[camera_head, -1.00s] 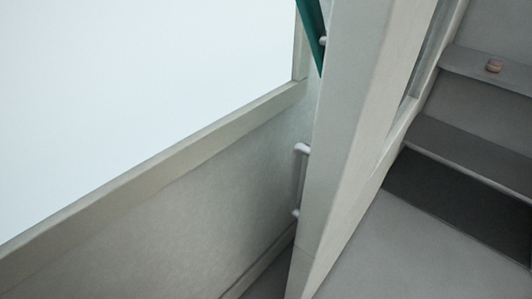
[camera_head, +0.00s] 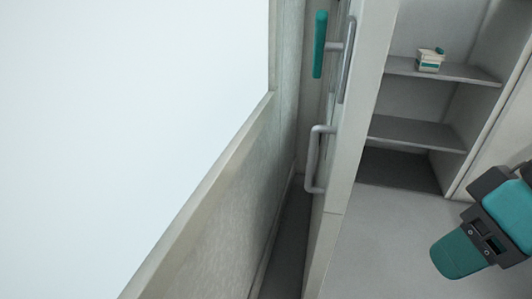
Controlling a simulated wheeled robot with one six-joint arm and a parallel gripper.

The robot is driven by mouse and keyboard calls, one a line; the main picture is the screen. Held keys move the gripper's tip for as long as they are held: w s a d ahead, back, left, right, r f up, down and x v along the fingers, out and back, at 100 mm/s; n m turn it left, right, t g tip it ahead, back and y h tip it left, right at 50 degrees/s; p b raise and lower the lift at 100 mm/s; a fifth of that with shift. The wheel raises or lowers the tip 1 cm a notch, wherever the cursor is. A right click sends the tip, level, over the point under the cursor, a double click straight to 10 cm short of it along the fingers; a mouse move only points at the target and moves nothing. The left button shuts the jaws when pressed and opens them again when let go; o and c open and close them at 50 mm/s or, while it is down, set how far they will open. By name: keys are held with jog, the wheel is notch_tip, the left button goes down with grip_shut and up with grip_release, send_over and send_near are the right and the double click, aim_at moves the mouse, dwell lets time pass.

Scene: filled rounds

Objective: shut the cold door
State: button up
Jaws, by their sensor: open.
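The cold door (camera_head: 345,185) stands open and shows almost edge-on, a pale grey slab running up the middle of the head view. A grey bar handle (camera_head: 312,160) sticks out from its left face. Higher up are a longer grey upright bar (camera_head: 347,60) and a teal grip (camera_head: 320,45) on a short bracket. My gripper (camera_head: 475,243), teal and dark grey, is at the lower right, to the right of the door and apart from it. It is open and nothing shows in it; its fingertips are hard to make out.
Right of the door is an open cabinet with grey shelves (camera_head: 415,133); a small white and teal tub (camera_head: 430,61) stands on the upper one. A wall with a large bright pane (camera_head: 130,120) is close on the left, with a narrow gap. The grey floor (camera_head: 385,245) before the cabinet looks clear.

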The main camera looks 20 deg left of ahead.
jog(key=w+a+f+m+t+h+b, duration=0.2)
jog(key=w+a+f+m+t+b, duration=0.15)
jog(key=w+f+b, duration=0.8)
jog(key=m+t+h+p, duration=0.4)
jog(key=m+t+h, duration=0.1)
jog(key=t, duration=0.9)
send_near(312, 147)
jog(key=w+r, duration=0.1)
jog(key=w, duration=0.4)
jog(key=w+d+p, duration=0.1)
jog(key=w, duration=0.2)
jog(key=w+d+p, duration=0.1)
jog(key=w, duration=0.3)
jog(key=shift+w+d+f, duration=0.1)
jog(key=shift+w+f, duration=0.25)
jog(key=shift+f, duration=0.05)
